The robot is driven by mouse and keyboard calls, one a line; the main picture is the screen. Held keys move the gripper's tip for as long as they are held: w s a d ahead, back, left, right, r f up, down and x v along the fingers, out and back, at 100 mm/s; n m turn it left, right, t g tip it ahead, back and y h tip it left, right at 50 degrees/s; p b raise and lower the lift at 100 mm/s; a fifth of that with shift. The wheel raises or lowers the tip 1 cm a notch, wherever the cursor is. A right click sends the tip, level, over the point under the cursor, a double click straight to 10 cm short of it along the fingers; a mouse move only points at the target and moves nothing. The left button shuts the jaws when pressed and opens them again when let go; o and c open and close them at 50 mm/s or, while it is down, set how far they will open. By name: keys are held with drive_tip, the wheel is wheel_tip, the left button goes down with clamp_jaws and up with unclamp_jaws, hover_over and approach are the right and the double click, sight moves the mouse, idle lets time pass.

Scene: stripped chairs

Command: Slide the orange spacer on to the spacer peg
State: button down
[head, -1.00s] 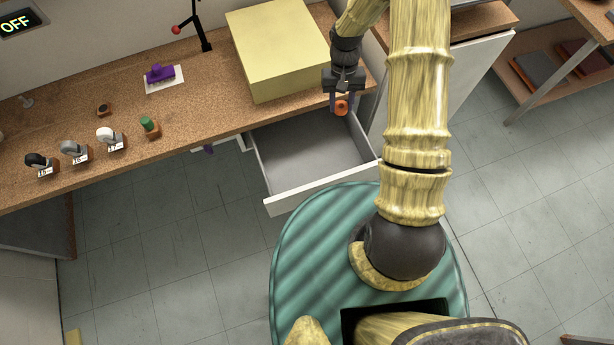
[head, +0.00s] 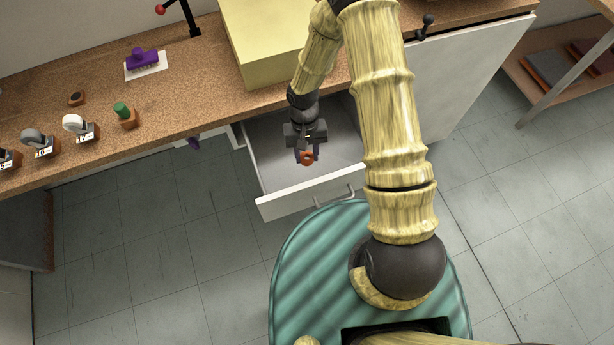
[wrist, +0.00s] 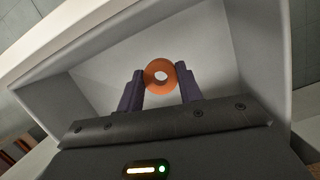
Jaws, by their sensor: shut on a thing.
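The orange spacer (head: 307,158) is a ring with a hole through it. My gripper (wrist: 161,78) is shut on it, with one dark finger on each side. The spacer (wrist: 160,64) shows face-on in the wrist view, its hole open and nothing through it. In the head view my gripper (head: 306,154) is over the open drawer (head: 312,192); its exact height is hard to tell. I cannot identify the spacer peg for certain. A green upright cylinder on a brown base (head: 124,112) and a small brown block (head: 76,98) stand on the bench, left of my gripper.
A large yellow box (head: 262,45) stands on the bench behind the drawer. A purple brush-like thing (head: 141,58) lies on a white card. Several wheeled holders (head: 80,128) line the bench's front left. A black stand with a red ball (head: 186,12) is at the back.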

hover_over(307, 177)
drive_tip(key=w, duration=0.1)
drive_tip(key=shift+f, duration=2.9)
drive_tip(key=shift+f+p, duration=0.4)
drive_tip(key=shift+f, duration=1.5)
drive_tip(key=shift+f, duration=0.15)
drive_tip(key=c, duration=0.9)
unclamp_jaws()
drive_tip(key=shift+c, duration=0.2)
